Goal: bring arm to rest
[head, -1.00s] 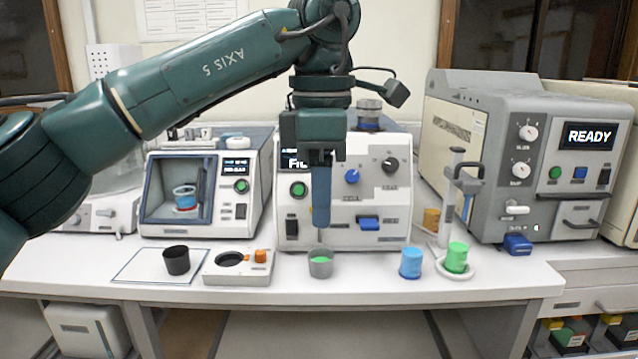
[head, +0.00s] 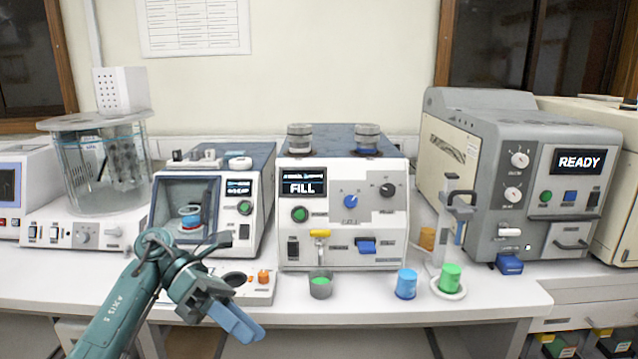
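My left arm comes in from the lower left in the head view. Its gripper (head: 240,324) hangs low at the front edge of the bench, with blue fingers pointing down and right. The fingers lie close together and hold nothing that I can see. The gripper is in front of the small white holder (head: 262,291) with the orange knob. My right arm and gripper are not in view.
The white bench (head: 480,304) carries a fill machine (head: 340,225) with a grey cup (head: 320,285) before it. A blue cup (head: 406,284) and a green cup (head: 450,277) stand to the right, near a grey machine reading READY (head: 500,170).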

